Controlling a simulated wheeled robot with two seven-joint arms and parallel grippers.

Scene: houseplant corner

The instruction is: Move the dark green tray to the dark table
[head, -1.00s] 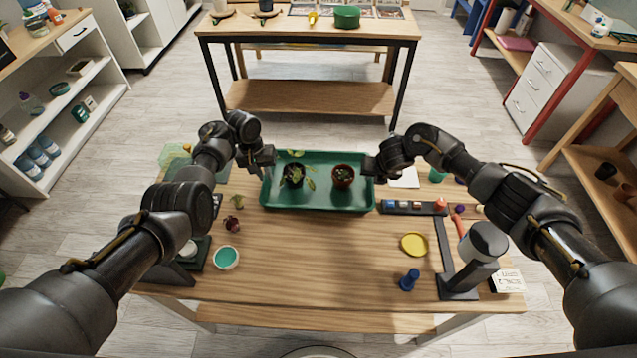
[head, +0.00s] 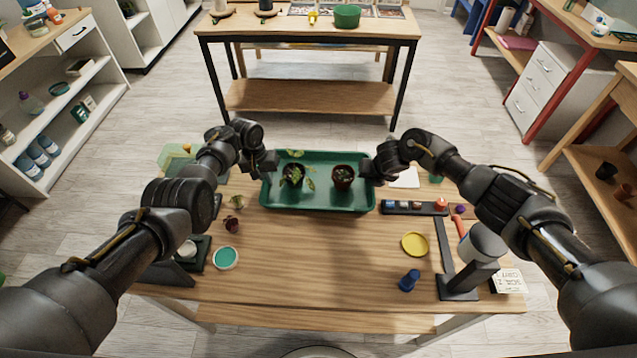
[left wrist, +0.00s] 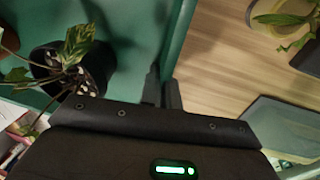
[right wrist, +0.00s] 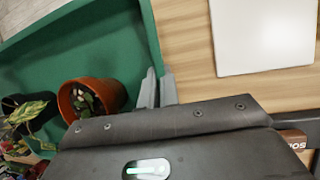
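The dark green tray (head: 318,205) rests at the far edge of the near wooden table (head: 300,260). It carries a dark pot with a leafy plant (head: 291,174), a terracotta pot (head: 343,178) and loose leaves. My left gripper (head: 270,163) is at the tray's left wall; in the left wrist view its fingers (left wrist: 162,92) close on the rim. My right gripper (head: 370,170) is at the right wall; in the right wrist view its fingers (right wrist: 159,88) close on the rim. No plainly dark tabletop shows; the far table (head: 300,32) has a wooden top and black frame.
The far table bears a green pot (head: 347,16) and shallow boxes. Open floor (head: 310,128) lies between the tables. On the near table are a yellow dish (head: 414,244), a blue object (head: 409,281), a teal bowl (head: 226,258) and a black rack (head: 413,208). White shelves stand left.

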